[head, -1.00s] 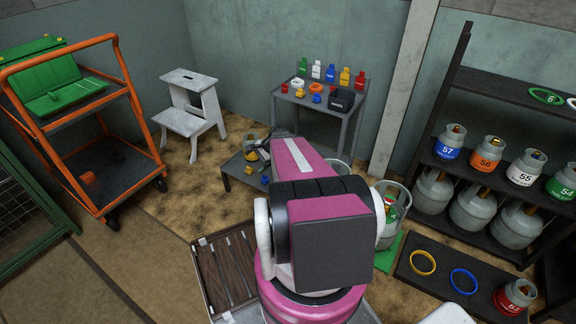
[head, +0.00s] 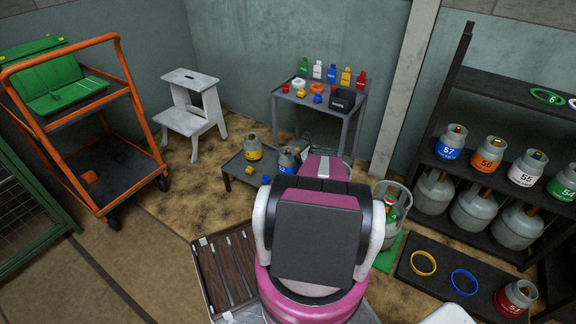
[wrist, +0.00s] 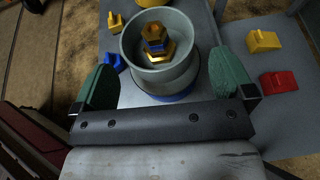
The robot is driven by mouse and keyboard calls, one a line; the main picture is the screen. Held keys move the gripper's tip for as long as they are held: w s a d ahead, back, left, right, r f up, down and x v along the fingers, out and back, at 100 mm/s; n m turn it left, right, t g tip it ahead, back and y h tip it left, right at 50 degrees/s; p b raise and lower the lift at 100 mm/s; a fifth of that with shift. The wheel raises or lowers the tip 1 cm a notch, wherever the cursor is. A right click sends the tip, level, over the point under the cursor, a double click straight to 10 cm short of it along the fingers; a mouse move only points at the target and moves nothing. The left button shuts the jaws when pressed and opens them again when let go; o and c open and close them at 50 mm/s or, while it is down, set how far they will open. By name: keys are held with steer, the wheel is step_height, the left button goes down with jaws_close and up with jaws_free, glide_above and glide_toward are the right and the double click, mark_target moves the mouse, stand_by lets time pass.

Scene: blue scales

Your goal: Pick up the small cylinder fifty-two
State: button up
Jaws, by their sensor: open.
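A small grey cylinder with a blue band (head: 288,160) stands upright on a low grey table (head: 240,170). Its number is not readable, so I cannot tell if it is fifty-two. The wrist view shows a cylinder with a round collar (wrist: 134,65), brass valve and blue band, apparently the same one. My gripper (wrist: 163,62) is open, with one green finger on each side of this cylinder. I cannot tell whether the fingers touch it. A yellow-banded cylinder (head: 253,148) stands to the left on the low table. In the head view my arm hides most of my gripper.
Small yellow (wrist: 263,41), red (wrist: 279,83) and blue (wrist: 115,62) pieces lie near my gripper. A taller table (head: 345,115) with bottles stands behind. A shelf (head: 480,175) with numbered cylinders is at right. An orange cart (head: 150,150) and white step stool (head: 190,120) are at left.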

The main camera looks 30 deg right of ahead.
mark_target(290, 152)
steer(key=x, duration=0.5)
steer(key=shift+w+a+f, duration=0.1)
steer(key=shift+w+a, duration=0.05)
steer(key=shift+a, duration=0.05)
steer(key=c, duration=1.4)
steer(key=shift+c, duration=0.5)
